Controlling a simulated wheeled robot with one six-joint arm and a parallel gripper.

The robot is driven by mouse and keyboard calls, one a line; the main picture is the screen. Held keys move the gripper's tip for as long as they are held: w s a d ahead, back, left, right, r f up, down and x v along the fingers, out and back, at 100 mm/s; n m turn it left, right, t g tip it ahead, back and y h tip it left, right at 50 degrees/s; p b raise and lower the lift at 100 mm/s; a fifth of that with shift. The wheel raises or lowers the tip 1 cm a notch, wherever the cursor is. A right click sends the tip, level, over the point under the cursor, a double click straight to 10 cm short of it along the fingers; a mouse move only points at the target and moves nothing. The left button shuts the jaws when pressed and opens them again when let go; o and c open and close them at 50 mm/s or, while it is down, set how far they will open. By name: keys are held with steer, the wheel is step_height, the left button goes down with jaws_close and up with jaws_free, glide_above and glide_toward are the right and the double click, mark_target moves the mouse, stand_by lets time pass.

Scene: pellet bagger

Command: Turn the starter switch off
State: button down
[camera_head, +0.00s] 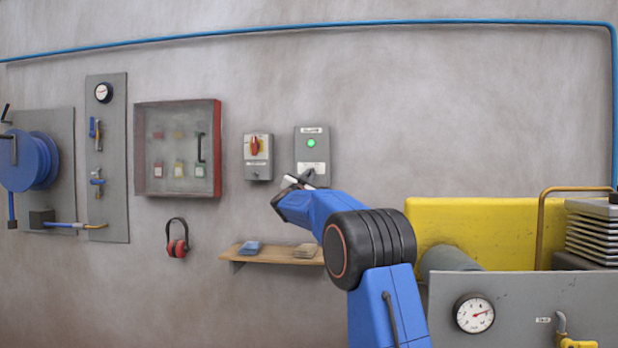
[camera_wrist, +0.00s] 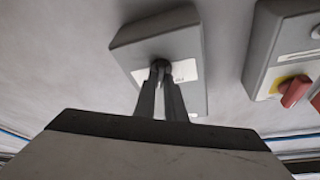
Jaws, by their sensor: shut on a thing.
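The starter box (camera_head: 311,143) is a grey box on the wall with a lit green lamp (camera_head: 311,143) and white labels. It also shows in the wrist view (camera_wrist: 140,42), seen from close by and turned over. My gripper (camera_head: 300,181) reaches up to the lower part of this box. In the wrist view my gripper (camera_wrist: 162,72) is shut on the dark switch knob (camera_wrist: 159,63) on the box face. The fingers hide most of the knob, so its angle cannot be told.
A grey isolator box with a red handle on yellow (camera_head: 254,146) is just left of the starter box. A small wooden shelf (camera_head: 265,258) with stacked pads is below. A glass-fronted cabinet (camera_head: 178,150) hangs further left. Yellow machinery (camera_head: 480,228) stands at right.

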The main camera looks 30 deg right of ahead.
steer(key=n+t+y, duration=0.1)
steer(key=n+y, duration=0.1)
steer(key=n, duration=0.3)
steer(key=n+t+y, duration=0.2)
steer(key=n, duration=0.3)
steer(key=n+t+y, duration=0.1)
steer(key=n+y, duration=0.1)
steer(key=n, duration=0.4)
steer(key=shift+s+d+y, duration=0.2)
steer(key=shift+d+y, duration=0.05)
steer(key=shift+y, duration=0.05)
steer(key=shift+n, duration=0.3)
steer(key=c, duration=1.8)
jaws_free()
steer(key=v, duration=1.7)
steer(key=shift+s+d+f, duration=0.1)
steer(key=shift+s+f, duration=0.1)
steer(key=shift+f, duration=0.1)
